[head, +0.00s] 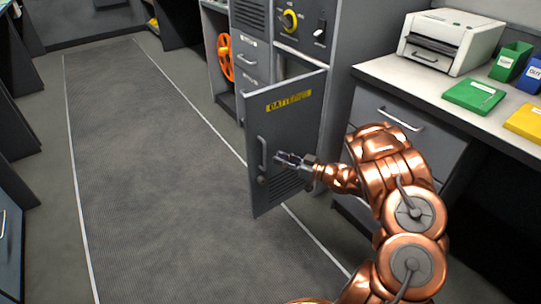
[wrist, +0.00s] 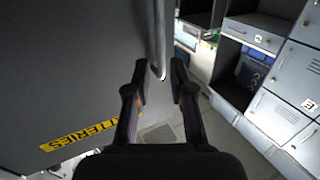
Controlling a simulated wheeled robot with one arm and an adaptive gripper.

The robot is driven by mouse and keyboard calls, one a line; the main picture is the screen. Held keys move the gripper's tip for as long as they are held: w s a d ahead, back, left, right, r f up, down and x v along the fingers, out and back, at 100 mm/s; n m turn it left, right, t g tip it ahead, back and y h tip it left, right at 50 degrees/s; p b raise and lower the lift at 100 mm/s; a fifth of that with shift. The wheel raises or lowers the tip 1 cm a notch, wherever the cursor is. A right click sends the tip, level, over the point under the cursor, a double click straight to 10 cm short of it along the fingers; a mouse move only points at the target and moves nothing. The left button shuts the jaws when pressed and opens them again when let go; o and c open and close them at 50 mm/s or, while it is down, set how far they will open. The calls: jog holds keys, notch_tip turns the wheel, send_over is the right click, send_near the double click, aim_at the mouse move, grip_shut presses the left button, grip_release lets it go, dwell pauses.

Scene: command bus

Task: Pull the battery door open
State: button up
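The grey battery door (head: 285,125), with a yellow label, stands swung out from its cabinet into the aisle, its right edge on the cabinet side. A gap shows behind its top edge. Its upright bar handle (head: 263,154) is near its left edge. My gripper (head: 279,159) is in front of the door, just right of the handle. In the wrist view, the fingers are apart, and the lower end of the handle (wrist: 158,45) shows between and beyond the fingertips. I cannot tell whether either finger touches it. The door (wrist: 70,70) fills the left of that view.
The cabinet (head: 340,45) has a yellow-ringed knob above the door. An orange wheel (head: 225,57) is behind on the left. A counter (head: 400,85) with a printer (head: 450,42) and coloured boxes is on the right. The aisle floor (head: 150,180) is clear.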

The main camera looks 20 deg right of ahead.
jog(key=shift+v, duration=2.5)
